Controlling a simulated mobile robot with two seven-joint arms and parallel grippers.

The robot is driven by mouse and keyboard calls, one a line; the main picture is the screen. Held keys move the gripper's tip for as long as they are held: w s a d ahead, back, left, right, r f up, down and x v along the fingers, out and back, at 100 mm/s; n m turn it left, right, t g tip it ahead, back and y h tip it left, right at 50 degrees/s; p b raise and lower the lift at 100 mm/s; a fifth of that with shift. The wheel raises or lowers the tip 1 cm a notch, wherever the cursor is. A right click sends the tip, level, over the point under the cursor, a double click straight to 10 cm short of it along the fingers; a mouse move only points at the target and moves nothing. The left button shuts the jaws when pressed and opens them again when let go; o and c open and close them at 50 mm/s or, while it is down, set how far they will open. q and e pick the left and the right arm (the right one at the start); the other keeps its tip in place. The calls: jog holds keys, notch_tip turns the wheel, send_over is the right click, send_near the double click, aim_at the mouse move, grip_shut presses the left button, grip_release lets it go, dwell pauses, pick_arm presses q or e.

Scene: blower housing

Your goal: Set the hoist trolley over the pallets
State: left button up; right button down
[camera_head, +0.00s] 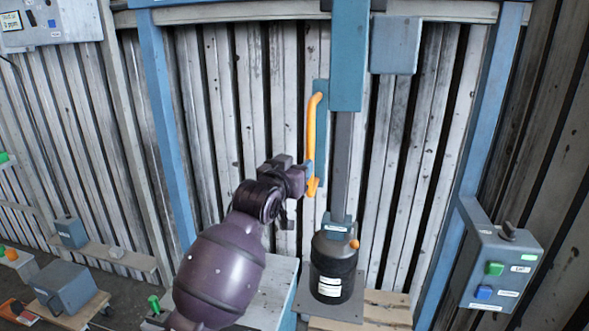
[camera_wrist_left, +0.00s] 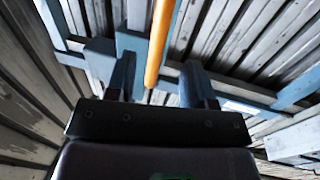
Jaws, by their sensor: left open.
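The hoist trolley shows as a blue upright (camera_head: 349,55) with a grey mast below it. An orange handle (camera_head: 312,115) stands upright on a blue plate at its left side. A black cylindrical housing (camera_head: 332,268) hangs or stands at the mast's lower end; I cannot tell which. A wooden pallet (camera_head: 388,307) shows beneath and right of it. My left gripper (camera_head: 309,180) is at the handle's lower end. In the left wrist view the orange handle (camera_wrist_left: 160,45) runs between the open fingers of my left gripper (camera_wrist_left: 160,88); contact is unclear. My right gripper is out of view.
A grey control box (camera_head: 497,268) with green and blue buttons stands at the right. A blue frame post (camera_head: 166,125) stands left of the trolley. A pale table top (camera_head: 272,297) is partly hidden by my arm. A grey box (camera_head: 65,288) sits at lower left.

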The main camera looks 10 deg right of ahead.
pick_arm(q)
jog(key=shift+s+a, duration=0.15)
jog(key=shift+s, duration=0.15)
